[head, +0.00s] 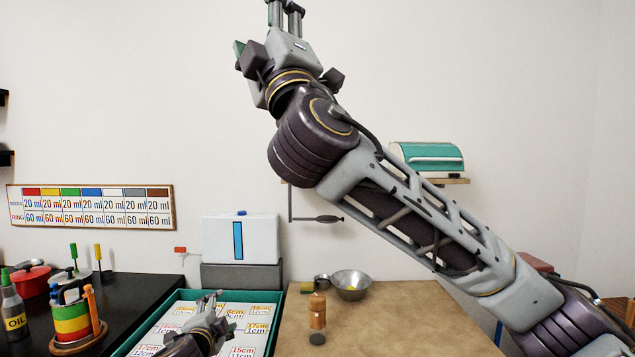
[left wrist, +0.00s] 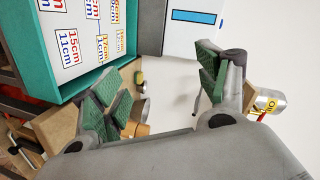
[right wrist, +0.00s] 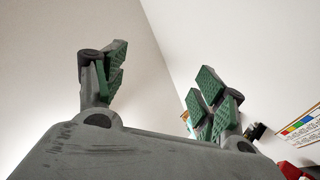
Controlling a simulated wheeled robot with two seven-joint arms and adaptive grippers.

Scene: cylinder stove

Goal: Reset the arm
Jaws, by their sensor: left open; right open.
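My left gripper (head: 222,308) is low in the head view, in front of the green-rimmed tray (head: 133,340) of size labels. In the left wrist view its green-padded fingers (left wrist: 158,80) stand apart with nothing between them. My right arm crosses the head view from lower right to top centre, raised high against the wall. Its gripper (head: 285,10) is partly cut off by the top edge. In the right wrist view its fingers (right wrist: 160,68) are spread and empty, with blank wall beyond.
A wooden board (head: 400,325) holds a wooden cylinder (head: 317,308) and a metal bowl (head: 351,284). A white box (head: 240,238) stands behind the tray. On the black counter are an oil bottle (head: 13,305), a striped cup (head: 72,322) and a red pot (head: 32,280).

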